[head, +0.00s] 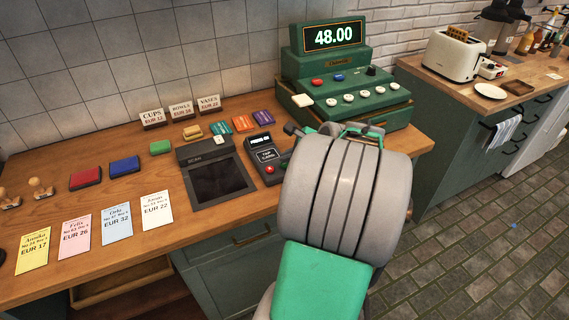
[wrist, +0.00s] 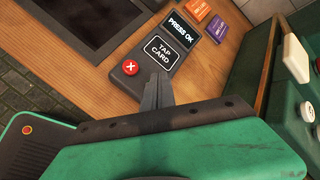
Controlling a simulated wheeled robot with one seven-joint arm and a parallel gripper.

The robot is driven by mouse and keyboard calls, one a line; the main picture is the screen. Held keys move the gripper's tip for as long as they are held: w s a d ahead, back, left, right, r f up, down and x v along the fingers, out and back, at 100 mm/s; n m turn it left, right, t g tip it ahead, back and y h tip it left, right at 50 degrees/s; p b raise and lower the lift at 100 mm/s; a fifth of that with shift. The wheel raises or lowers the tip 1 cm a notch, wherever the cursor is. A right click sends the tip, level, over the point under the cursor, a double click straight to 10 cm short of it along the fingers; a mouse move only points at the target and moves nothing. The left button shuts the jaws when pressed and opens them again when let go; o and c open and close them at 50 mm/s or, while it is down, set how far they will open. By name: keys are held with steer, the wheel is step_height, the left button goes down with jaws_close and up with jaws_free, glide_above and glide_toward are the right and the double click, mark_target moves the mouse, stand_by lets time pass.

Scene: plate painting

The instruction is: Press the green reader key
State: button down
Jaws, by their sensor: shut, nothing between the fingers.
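The dark card reader (wrist: 162,50) lies on the wooden counter, and it also shows in the head view (head: 264,151). Its screen reads PRESS OK, above a panel marked TAP CARD. Its red key with a white cross (wrist: 130,67) shows at the left of its near end. The green key is not visible in the wrist view; my fingers cover the area right of the red key. My gripper (wrist: 158,80) is shut and empty, its fingertips over the reader's near end. I cannot tell whether they touch it. In the head view my arm hides most of the gripper.
A green cash register (head: 335,75) showing 48.00 stands right of the reader. A dark flat device (head: 218,180) lies left of it. Coloured cards (head: 241,123) lie behind. Colored pads, stamps and price slips (head: 156,210) fill the counter's left side.

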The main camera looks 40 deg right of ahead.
steer(key=shift+f, duration=0.45)
stand_by(0.5)
steer(key=shift+r+p, duration=0.9)
steer(key=shift+p, duration=0.05)
step_height(320, 180, up, 5)
steer(key=p, duration=0.5)
stand_by(0.5)
